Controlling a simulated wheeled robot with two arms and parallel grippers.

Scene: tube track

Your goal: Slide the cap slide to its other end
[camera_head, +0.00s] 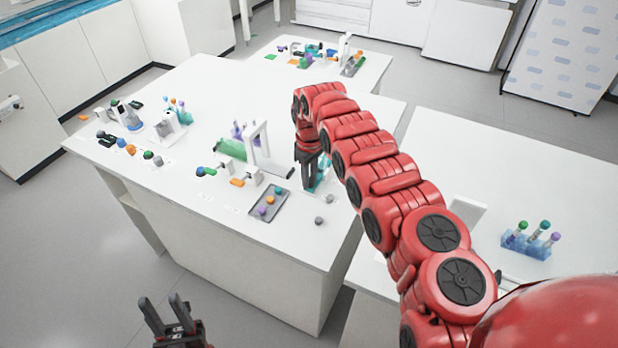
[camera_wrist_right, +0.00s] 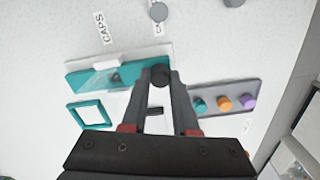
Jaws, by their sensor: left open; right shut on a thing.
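The cap slide (camera_wrist_right: 88,77) is a teal strip with a clear, pale section, beside a "CAPS" label in the right wrist view. A dark round knob (camera_wrist_right: 160,75) is at its right end. My right gripper (camera_wrist_right: 160,80) has its fingers shut on this knob. In the head view, my right gripper (camera_head: 307,178) points down at the white table, and the teal part (camera_head: 323,174) is mostly hidden behind it and the arm. My left gripper (camera_head: 163,305) is open and empty, over the floor in front of the table.
A grey tray (camera_head: 256,213) with teal, orange and purple caps lies close by the right gripper. A square teal frame (camera_wrist_right: 88,114) is near the slide. Loose grey caps (camera_head: 318,221) lie to the right. A white stand (camera_head: 258,140) is to the left. A blue tube rack (camera_head: 528,246) stands on the right table.

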